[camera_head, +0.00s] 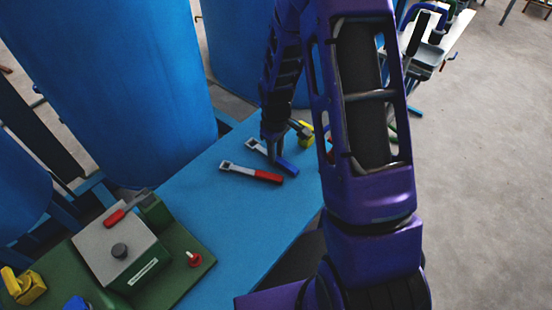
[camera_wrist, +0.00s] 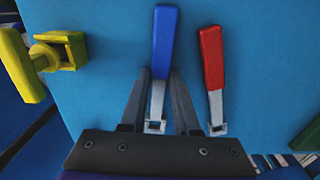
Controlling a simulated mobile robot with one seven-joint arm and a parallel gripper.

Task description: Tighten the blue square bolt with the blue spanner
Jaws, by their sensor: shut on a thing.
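The blue spanner, with a blue handle (camera_head: 287,167) and a pale metal shank, lies at the far part of the blue table. My gripper (camera_head: 274,156) points down over it. In the wrist view, the two fingers of my gripper (camera_wrist: 160,76) are shut on the blue spanner (camera_wrist: 165,38) near where handle meets shank. Its square metal end is towards the palm. A blue part (camera_head: 77,302) at the bottom edge of the head view, by the green base, is cut off; I cannot tell if it is the blue square bolt.
A red spanner (camera_head: 252,173) lies close beside the blue one and also shows in the wrist view (camera_wrist: 212,70). A yellow clamp-like part (camera_wrist: 60,50) is at the left there. A green base (camera_head: 175,240) with a grey box (camera_head: 113,245) and a red bolt (camera_head: 193,259) stands nearer. Blue tanks (camera_head: 125,90) border the table.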

